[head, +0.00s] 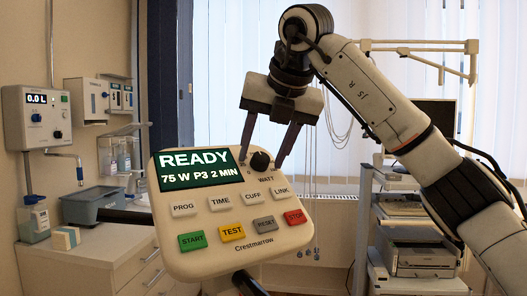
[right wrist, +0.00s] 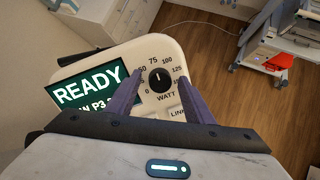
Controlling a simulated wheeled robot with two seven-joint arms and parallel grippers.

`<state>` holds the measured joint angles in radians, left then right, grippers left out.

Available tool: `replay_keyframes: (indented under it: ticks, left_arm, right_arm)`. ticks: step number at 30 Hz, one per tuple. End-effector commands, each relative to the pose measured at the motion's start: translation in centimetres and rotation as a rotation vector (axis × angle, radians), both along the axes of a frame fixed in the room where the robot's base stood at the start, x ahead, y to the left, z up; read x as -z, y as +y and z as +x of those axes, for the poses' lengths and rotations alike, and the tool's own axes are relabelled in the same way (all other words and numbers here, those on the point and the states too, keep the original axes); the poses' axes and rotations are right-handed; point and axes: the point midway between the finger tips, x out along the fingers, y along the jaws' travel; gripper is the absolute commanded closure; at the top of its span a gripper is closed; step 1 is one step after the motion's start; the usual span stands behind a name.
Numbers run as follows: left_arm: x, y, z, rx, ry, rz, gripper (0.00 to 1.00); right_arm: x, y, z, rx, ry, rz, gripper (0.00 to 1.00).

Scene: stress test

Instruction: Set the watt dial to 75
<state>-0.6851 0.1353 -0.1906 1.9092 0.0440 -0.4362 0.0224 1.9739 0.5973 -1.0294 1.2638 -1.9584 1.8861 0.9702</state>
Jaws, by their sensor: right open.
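The black watt dial (head: 260,161) is at the upper right of the white console (head: 293,262). The console's screen (head: 199,168) reads READY, 75 W P3 2 MIN. In the right wrist view the dial (right wrist: 160,80) has a white mark at its top, pointing up near the 75 on the printed scale. My right gripper (head: 261,164) is open, with one dark finger on each side of the dial; the same fingers (right wrist: 159,77) flank it in the wrist view, with gaps visible. Contact is not visible. My left gripper is not in view.
Below the screen are several buttons, with the green START (head: 192,240) and red STOP (head: 296,217) among them. A wall unit (head: 37,117) and a counter (head: 105,255) stand at left. An equipment cart (head: 415,258) stands at right, behind my right arm.

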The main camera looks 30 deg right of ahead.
Motion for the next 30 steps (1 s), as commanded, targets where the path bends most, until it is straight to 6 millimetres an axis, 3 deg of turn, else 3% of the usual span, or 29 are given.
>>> replay_keyframes:
  ticks: [5, 18, 30]
  left_arm:
    - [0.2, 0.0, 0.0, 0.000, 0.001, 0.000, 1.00]
    - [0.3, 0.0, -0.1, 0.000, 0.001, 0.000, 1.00]
    - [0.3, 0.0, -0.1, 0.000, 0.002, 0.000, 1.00]
  right_arm:
    - [-1.4, 0.1, -1.0, 0.000, -0.004, 0.000, 0.52]
    - [-7.5, 0.5, -5.8, 0.001, -0.003, -0.001, 0.52]
    - [-8.0, 0.5, -6.4, 0.001, 0.000, 0.001, 0.52]
